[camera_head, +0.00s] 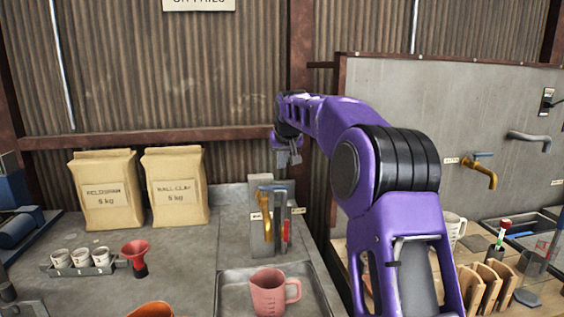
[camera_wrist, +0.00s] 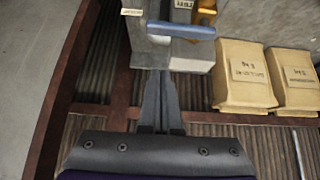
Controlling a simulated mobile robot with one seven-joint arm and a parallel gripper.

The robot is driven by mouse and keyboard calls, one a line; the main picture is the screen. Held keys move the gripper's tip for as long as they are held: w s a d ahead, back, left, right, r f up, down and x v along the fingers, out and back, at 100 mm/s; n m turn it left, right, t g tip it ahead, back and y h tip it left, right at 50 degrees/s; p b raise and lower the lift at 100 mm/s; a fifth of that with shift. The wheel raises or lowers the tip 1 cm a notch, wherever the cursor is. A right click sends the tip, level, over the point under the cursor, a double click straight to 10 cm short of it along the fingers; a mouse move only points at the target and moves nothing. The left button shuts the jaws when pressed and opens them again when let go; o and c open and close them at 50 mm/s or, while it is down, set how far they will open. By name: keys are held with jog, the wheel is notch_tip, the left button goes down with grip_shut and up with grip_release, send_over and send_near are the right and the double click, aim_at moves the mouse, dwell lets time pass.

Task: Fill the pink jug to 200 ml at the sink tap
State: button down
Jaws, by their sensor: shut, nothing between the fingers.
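The pink jug (camera_head: 268,295) stands upright in the sink basin (camera_head: 232,288), in front of the tap and with its handle to the right. Its fill level cannot be read. The tap fixture has a brass spout (camera_head: 266,207), a blue lever (camera_head: 272,188) and a red part (camera_head: 286,231). No water stream is visible. My gripper (camera_head: 290,160) is shut and empty, above and behind the tap fixture in the head view. In the wrist view my gripper (camera_wrist: 159,75) has its tips close to the grey tap block; contact cannot be told. The blue lever (camera_wrist: 181,30) lies beyond them.
Two paper sacks (camera_head: 104,195) (camera_head: 175,188) stand left of the tap. A rack of small cups (camera_head: 82,264) and a red funnel (camera_head: 135,258) are on the left counter. A second brass tap (camera_head: 482,171) is on the right panel, above a white jug (camera_head: 455,226) and wooden holders (camera_head: 490,284).

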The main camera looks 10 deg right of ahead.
aim_at(282, 185)
jog(key=shift+w+f+b, duration=0.2)
jog(key=shift+f+b, duration=0.1)
jog(key=shift+f, duration=2.4)
jog(key=shift+s+f+m+h+b, duration=0.1)
jog(key=shift+s+m+h+b, duration=0.2)
jog(key=shift+m+h+b, duration=0.15)
jog(key=shift+s+m, duration=0.25)
jog(key=shift+s, duration=0.45)
jog(key=shift+w, duration=0.1)
